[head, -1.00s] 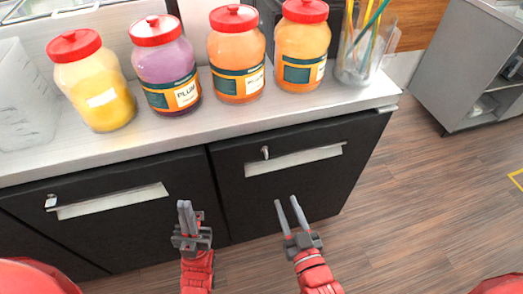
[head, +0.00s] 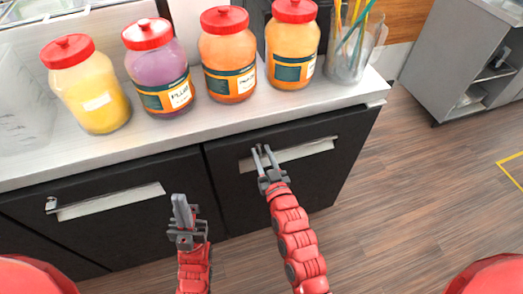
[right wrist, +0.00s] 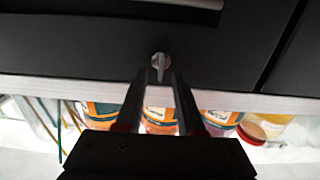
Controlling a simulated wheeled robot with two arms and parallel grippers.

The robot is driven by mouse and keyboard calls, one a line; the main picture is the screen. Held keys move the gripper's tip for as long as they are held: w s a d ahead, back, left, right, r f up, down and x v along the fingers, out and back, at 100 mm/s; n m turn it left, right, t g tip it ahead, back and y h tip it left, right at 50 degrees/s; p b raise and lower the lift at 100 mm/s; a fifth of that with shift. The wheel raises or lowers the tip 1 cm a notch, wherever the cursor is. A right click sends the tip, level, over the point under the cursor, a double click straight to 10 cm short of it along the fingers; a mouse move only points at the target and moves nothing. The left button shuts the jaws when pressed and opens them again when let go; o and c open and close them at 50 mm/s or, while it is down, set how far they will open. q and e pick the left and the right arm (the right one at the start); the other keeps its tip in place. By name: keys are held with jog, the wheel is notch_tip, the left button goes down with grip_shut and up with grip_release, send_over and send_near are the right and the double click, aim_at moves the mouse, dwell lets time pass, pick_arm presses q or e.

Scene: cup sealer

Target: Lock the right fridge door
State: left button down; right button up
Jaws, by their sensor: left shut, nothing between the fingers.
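The right fridge door (head: 318,182) is black with a pale horizontal handle (head: 306,152) and looks closed. Its small silver key lock (right wrist: 158,62) shows in the right wrist view, just at the fingertips; in the head view my fingers largely cover it. My right gripper (head: 263,150) is open, its two fingers pointing at the door on either side of the lock. In the right wrist view the gripper (right wrist: 157,78) has nothing clearly held between its fingers; contact with the lock cannot be told. My left gripper (head: 181,202) is shut and empty, low in front of the left door.
The left fridge door (head: 110,235) has its own handle and lock (head: 51,203). The counter (head: 220,122) above holds several red-lidded jars, including a purple one (head: 160,75), and a clear container of straws (head: 350,55). The floor (head: 430,200) to the right is clear.

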jog(key=shift+w+a, duration=0.1)
jog(key=shift+w, duration=0.25)
grip_shut()
